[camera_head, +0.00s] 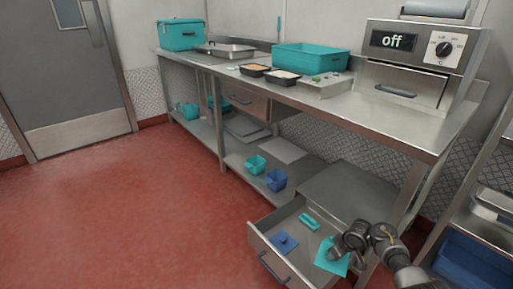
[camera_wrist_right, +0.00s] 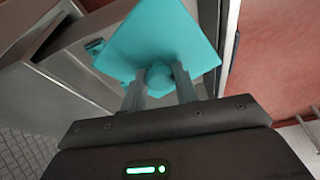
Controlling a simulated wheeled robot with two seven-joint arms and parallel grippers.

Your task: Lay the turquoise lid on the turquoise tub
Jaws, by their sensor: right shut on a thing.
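The turquoise lid (camera_head: 331,258) is a flat square plate with a round knob. My right gripper (camera_wrist_right: 159,82) is shut on that knob, and the lid (camera_wrist_right: 157,38) fills the upper middle of the right wrist view. In the head view my right gripper (camera_head: 350,240) is at the right side of the open drawer, over or just above it. The turquoise tub (camera_head: 255,164) stands on the lower shelf, left of and beyond the drawer, with its top open. My left gripper is not in the head view.
The open drawer (camera_head: 268,233) holds a blue lid (camera_head: 285,243) and a small turquoise piece (camera_head: 309,221). A blue tub (camera_head: 276,180) stands close beside the turquoise tub. The counter (camera_head: 300,90) overhangs the shelf. The red floor (camera_head: 150,210) at left is clear.

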